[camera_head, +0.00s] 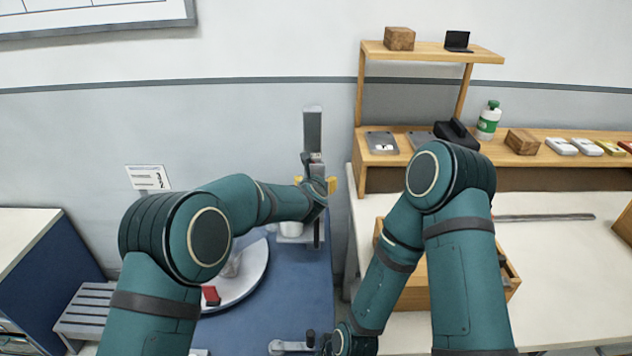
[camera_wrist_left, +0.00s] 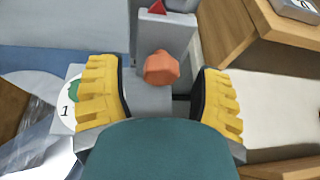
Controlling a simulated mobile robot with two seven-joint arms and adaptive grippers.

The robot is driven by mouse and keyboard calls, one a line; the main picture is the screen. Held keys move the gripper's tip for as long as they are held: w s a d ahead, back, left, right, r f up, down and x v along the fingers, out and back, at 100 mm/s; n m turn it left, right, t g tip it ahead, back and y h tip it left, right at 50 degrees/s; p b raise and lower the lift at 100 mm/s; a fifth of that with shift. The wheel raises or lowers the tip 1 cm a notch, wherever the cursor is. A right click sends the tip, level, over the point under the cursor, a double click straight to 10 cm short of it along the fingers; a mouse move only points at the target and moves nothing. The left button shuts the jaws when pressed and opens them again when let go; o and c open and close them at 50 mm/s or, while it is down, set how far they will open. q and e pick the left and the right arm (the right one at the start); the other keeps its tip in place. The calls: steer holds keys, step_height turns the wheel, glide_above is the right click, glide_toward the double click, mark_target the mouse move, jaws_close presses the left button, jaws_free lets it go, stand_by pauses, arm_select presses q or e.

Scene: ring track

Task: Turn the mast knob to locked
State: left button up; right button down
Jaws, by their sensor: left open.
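The grey mast (camera_head: 312,130) stands upright at the back of the blue table, against the wall. The orange knob (camera_wrist_left: 162,68) shows in the left wrist view on the mast's grey face, just beyond and between my finger pads. My left gripper (camera_head: 318,186) is at the mast, with yellow pads spread on either side; it also shows in the left wrist view (camera_wrist_left: 158,97). It is open and holds nothing. In the head view the knob is hidden by my gripper. A red triangular mark (camera_wrist_left: 156,7) sits above the knob.
A white round plate (camera_head: 240,282) with a red piece (camera_head: 211,295) lies on the blue table (camera_head: 285,320). A wooden shelf (camera_head: 430,50) and a wooden tray (camera_head: 508,280) stand on the white bench at right. A black-knobbed handle (camera_head: 310,338) is near the front.

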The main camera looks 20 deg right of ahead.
arm_select(q)
steer(key=shift+w+d+f, duration=0.2)
steer(key=shift+w+d, duration=0.05)
steer(key=shift+w, duration=0.25)
jaws_close()
steer(key=shift+r+m+y+p, duration=0.15)
steer(key=shift+m+y+p, duration=0.15)
steer(key=shift+m+p, duration=0.55)
steer(key=shift+y+p, duration=0.4)
steer(key=shift+p, duration=0.45)
steer(key=shift+m+t+y+p, duration=0.3)
steer(key=shift+m+y+p, duration=0.1)
steer(key=shift+m, duration=0.45)
steer(key=shift+m+y, duration=0.5)
steer(key=shift+m, duration=0.1)
arm_select(e)
steer(key=shift+s+a+r, duration=0.1)
steer(key=shift+s+r, duration=0.15)
steer(key=shift+r, duration=0.9)
steer(key=shift+s+r, duration=0.2)
steer(key=shift+r, duration=0.95)
